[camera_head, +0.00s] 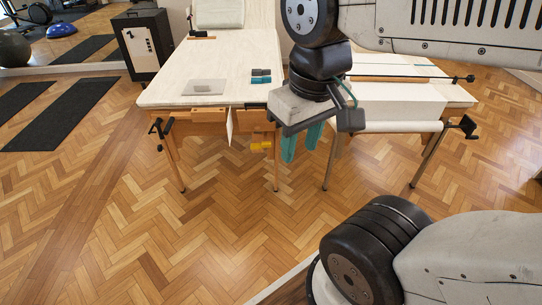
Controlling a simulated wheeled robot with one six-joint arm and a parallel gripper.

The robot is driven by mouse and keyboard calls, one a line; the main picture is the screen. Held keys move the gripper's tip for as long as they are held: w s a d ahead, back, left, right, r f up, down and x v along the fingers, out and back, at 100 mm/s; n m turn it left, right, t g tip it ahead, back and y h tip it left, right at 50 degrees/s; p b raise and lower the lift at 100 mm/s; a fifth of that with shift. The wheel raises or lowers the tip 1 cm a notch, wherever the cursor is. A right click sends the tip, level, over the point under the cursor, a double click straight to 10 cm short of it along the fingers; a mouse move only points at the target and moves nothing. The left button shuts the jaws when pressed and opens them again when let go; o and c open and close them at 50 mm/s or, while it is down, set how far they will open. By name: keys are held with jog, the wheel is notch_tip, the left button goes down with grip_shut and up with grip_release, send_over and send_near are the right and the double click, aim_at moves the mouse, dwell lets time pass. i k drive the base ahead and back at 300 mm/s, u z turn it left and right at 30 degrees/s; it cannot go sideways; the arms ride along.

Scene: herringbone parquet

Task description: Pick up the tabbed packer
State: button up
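My gripper (301,143) hangs in front of the table's front edge, with its two teal fingers pointing down. The fingers are apart, with nothing seen between them. On the pale tabletop (232,56), to the left of my gripper, lie small dark and teal pieces (261,75) close together. A flat grey plate (204,87) lies nearer the front left of the tabletop. I cannot tell which of these, if any, is the tabbed packer; they are too small to make out. My arm hides part of the tabletop's right side.
A second pale bench (393,96) stands at right, with clamps at its right end. Yellow pieces (261,146) show below the table's front edge. A black cabinet (143,45) stands behind left. Dark mats (65,115) lie at far left. The parquet in front is clear.

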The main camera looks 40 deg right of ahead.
aim_at(263, 144)
jog(key=z, duration=0.05)
jog(key=k, duration=0.8)
jog(key=u, duration=0.75)
jog(key=i, duration=0.9)
jog(key=u, duration=0.55)
jog(key=i, duration=0.75)
jog(key=z, duration=0.7)
jog(key=i, duration=0.75)
jog(key=z, duration=0.95)
jog(key=i, duration=0.3)
jog(key=z, duration=0.3)
